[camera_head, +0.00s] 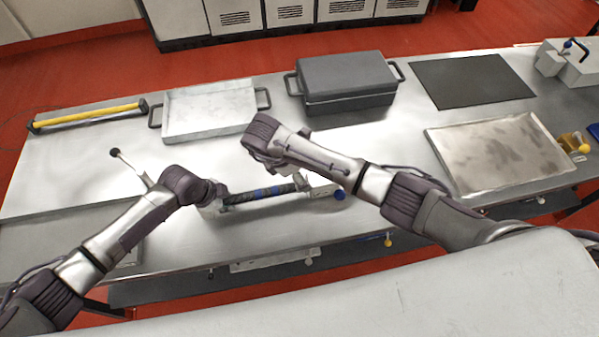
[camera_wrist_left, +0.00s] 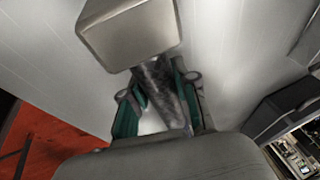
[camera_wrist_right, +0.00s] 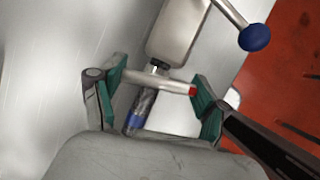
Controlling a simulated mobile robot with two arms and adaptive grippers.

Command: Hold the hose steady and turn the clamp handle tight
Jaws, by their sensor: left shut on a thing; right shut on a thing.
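A dark hose (camera_head: 262,195) with blue bands lies level above the bench between two metal fittings. My left gripper (camera_head: 215,204) is shut on the hose near its left end; in the left wrist view its green pads sit either side of the hose (camera_wrist_left: 164,90), below a metal block (camera_wrist_left: 128,32). My right gripper (camera_wrist_right: 155,95) is at the hose's other end. Its green pads span a short metal clamp handle (camera_wrist_right: 158,82) with a red tip, and the tip meets one pad. The hose's blue band (camera_wrist_right: 137,121) shows behind the handle.
A lever with a blue knob (camera_wrist_right: 255,37) sticks out beside the right fitting. A black-knobbed lever (camera_head: 116,153) stands near my left wrist. A metal tray (camera_head: 210,109), dark case (camera_head: 347,80), black mat (camera_head: 470,80) and stained tray (camera_head: 497,152) occupy the bench beyond.

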